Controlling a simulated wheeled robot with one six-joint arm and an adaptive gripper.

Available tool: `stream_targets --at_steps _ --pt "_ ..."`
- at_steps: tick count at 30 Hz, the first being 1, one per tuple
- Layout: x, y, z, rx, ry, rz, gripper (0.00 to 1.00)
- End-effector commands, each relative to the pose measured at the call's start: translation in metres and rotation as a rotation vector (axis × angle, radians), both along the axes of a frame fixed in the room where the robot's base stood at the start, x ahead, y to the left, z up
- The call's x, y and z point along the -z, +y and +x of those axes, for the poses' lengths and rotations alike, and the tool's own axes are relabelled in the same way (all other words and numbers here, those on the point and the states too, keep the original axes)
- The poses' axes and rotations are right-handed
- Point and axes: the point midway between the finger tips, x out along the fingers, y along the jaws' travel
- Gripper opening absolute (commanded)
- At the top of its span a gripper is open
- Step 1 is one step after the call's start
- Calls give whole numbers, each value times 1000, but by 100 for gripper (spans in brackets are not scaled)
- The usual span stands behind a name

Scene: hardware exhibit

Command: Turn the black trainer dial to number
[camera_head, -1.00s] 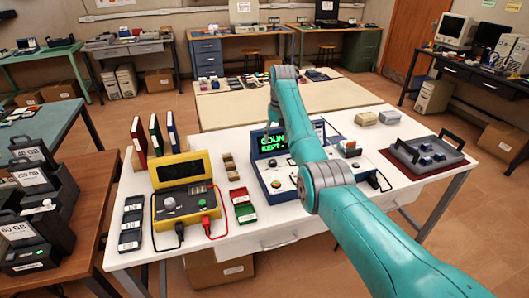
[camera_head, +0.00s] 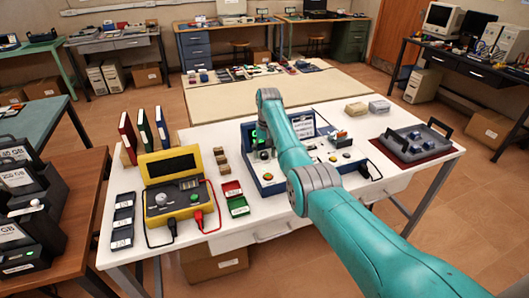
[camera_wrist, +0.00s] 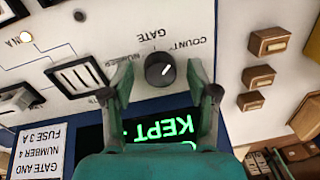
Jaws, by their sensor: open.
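The black dial (camera_wrist: 160,69) is a round knob on the trainer's white panel (camera_wrist: 90,20). Upside-down labels NUMBER, GATE and COUNT surround it, with NUMBER to the left and COUNT to the right in the wrist view. A short white mark shows on the right part of its face. My gripper (camera_wrist: 160,80) is open, one finger on each side of the dial, with visible gaps. The display (camera_wrist: 160,130) shows green text including KEPT, partly hidden by my gripper. In the head view, the blue-edged trainer (camera_head: 268,184) stands on the white table, partly hidden by my arm.
A yellow instrument (camera_head: 160,208) with red and black leads stands left of the trainer. Small brown blocks (camera_head: 222,160) and a red-and-green case (camera_head: 235,198) lie between them. A grey tray (camera_head: 412,140) sits at the right. The table's front edge is mostly clear.

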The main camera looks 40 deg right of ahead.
Motion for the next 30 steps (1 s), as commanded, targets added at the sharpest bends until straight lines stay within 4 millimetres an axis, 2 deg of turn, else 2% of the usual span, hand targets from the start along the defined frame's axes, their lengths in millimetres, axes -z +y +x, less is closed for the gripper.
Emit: stream_targets --at_steps 6,7,12,14,23,30 --pt "0 0 0 0 0 0 59" --pt "0 0 0 0 0 0 57" --pt "0 0 0 0 0 0 14" --pt "0 0 0 0 0 0 0" --pt "0 0 0 -20 0 0 0" --pt "-1 0 1 -132 0 0 0"
